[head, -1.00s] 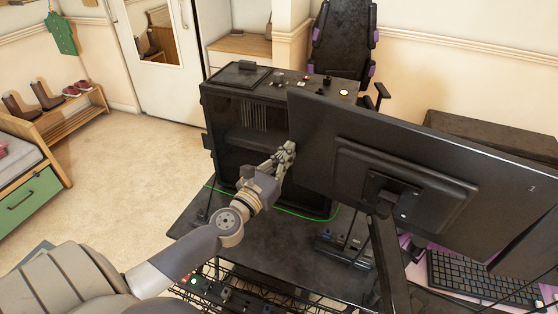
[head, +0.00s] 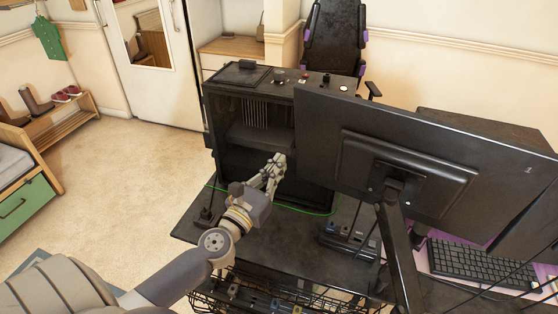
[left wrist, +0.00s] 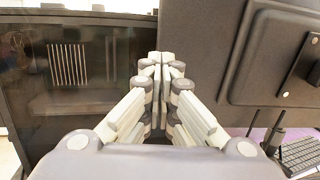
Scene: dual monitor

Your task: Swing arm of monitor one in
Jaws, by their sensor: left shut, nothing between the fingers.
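The monitor (head: 320,130) shows its black back, with a small mark like a 1 near its right side. Its mount plate joins a dark monitor arm (head: 398,245) that rises from the desk. In the left wrist view the monitor's back (left wrist: 205,50) fills the right side. My left gripper (head: 279,160) is shut and empty, just left of the monitor's left edge and in front of the computer case. A small gap seems to show between fingertips and monitor. The fingertips also meet in the left wrist view (left wrist: 160,60). My right gripper is not in view.
A black computer case (head: 240,160) stands on the desk (head: 290,250) behind my gripper. A second dark screen (head: 530,225) is at the far right, beside a keyboard (head: 475,262). Cables and a wire tray (head: 245,295) run along the near edge.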

